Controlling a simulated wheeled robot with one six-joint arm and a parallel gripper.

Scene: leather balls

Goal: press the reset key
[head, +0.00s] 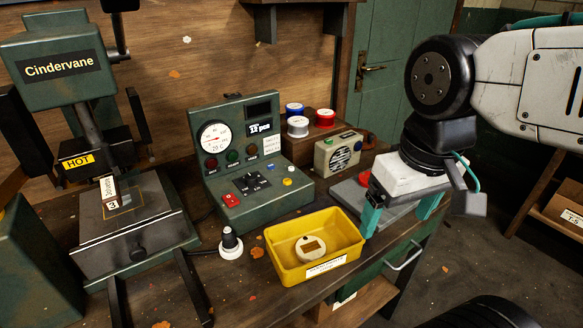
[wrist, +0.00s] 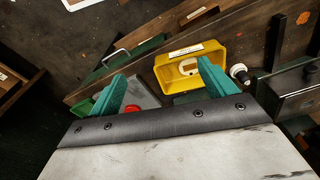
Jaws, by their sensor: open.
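A green console (head: 238,160) stands on the bench with a round dial, a dark display reading, lamps and a black switch plate. A red key (head: 231,200), a blue key (head: 287,182) and a yellow key (head: 291,169) sit on its sloped front. I cannot read which is marked reset. My gripper (head: 398,215) has teal fingers spread apart, right of the console and beyond the yellow tray's right end. It touches none of these keys. In the wrist view my gripper (wrist: 160,72) is empty between its fingers.
A grey plate (head: 345,193) with a red knob (head: 365,178) lies by my gripper. A speaker box (head: 338,154), spools and a press marked HOT (head: 135,225) stand nearby.

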